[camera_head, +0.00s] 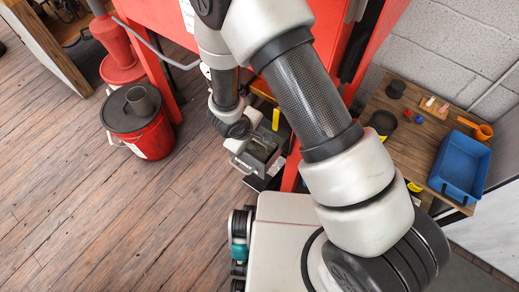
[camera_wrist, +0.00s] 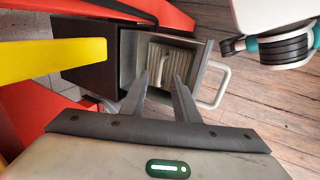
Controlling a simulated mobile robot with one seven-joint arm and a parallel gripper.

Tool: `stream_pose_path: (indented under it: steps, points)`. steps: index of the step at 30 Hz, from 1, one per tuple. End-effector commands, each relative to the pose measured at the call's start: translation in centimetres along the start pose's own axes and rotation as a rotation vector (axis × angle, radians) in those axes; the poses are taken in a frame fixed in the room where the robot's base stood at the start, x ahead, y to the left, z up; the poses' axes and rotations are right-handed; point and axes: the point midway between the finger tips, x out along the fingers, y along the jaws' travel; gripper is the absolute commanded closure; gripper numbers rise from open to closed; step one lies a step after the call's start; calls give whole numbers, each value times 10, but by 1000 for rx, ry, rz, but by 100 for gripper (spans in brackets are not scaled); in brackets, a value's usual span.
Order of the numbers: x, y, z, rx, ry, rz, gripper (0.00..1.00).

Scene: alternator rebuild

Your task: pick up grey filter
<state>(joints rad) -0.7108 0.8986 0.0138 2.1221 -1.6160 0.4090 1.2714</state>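The grey filter (camera_wrist: 178,55) is a pale, pleated block lying inside an open grey drawer (camera_wrist: 201,75) in the wrist view. My gripper (camera_wrist: 160,80) is open, with its two fingers apart and pointing into the drawer. The fingertips appear at the near edge of the filter, one to each side of its lower part. I cannot tell whether they touch it. In the head view the drawer sits below my wrist, and the filter cannot be made out clearly there.
A yellow bar (camera_wrist: 60,58) and red frame parts (camera_wrist: 130,12) are close beside the drawer. A red bucket (camera_head: 145,135) stands on the wooden floor at left. A wooden bench (camera_head: 425,145) at right holds a blue bin (camera_head: 460,168) and an orange scoop (camera_head: 475,127).

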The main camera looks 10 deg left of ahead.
Motion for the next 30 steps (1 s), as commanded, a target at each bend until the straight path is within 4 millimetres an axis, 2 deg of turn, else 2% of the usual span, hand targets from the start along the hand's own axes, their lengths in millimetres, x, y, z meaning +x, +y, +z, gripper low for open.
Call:
stream_pose_path:
  steps: [10, 19, 20, 24, 25, 30]
  points:
    - [46, -2, -5, -2, -2, 0, 72]
    - [51, -1, -5, 0, 0, 0, 72]
    - [51, -1, -5, 0, 0, 0, 74]
    - [51, -1, -5, 0, 0, 0, 97]
    - [51, -1, -5, 0, 0, 0, 100]
    - [51, -1, -5, 0, 0, 0, 100]
